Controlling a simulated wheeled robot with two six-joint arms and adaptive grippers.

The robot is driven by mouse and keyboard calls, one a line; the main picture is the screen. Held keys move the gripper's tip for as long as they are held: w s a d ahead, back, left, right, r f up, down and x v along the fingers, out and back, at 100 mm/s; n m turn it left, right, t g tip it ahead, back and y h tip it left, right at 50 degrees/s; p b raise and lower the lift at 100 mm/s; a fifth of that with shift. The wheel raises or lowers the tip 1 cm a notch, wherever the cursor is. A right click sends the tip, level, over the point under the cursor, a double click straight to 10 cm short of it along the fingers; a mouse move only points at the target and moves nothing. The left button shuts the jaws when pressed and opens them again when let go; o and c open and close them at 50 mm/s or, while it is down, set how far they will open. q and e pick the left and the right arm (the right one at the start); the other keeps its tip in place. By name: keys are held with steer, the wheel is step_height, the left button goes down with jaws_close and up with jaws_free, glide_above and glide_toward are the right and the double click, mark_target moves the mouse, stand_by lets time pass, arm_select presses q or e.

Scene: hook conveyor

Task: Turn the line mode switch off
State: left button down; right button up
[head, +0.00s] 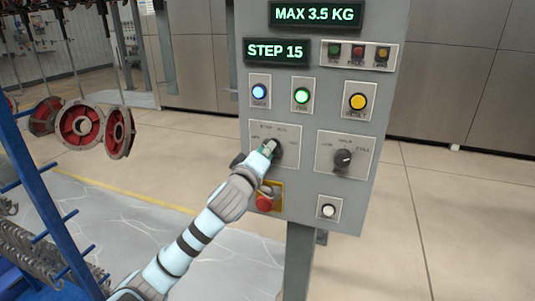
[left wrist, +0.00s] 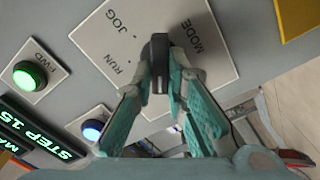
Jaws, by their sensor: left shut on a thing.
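The line mode switch is a dark rotary knob (head: 277,152) on a light square plate (head: 289,132) at the left of the grey control panel. My left gripper (head: 269,149) reaches up to it from below left. In the left wrist view its two teal fingers (left wrist: 160,75) are closed on both sides of the black knob (left wrist: 158,50). The words RUN, JOG and MODE show on the plate (left wrist: 118,38) there. The gripper hides part of the plate, and I cannot tell which position the knob points to. My right gripper is not in view.
A red emergency button (head: 264,202) sits just below, close to my left wrist. A second rotary knob (head: 343,158) is to the right. Lit blue (head: 259,92), green (head: 302,96) and yellow (head: 358,101) buttons are above. Red wheels (head: 80,124) hang at left; a blue rack (head: 48,195) stands nearer.

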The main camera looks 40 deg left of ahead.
arm_select(q)
steer(key=shift+f+n+b, duration=0.1)
steer(key=shift+n+b, duration=0.4)
steer(key=shift+n, duration=1.2)
steer(key=c, duration=1.6)
jaws_free()
steer(key=v, duration=0.7)
steer(key=shift+s, duration=0.25)
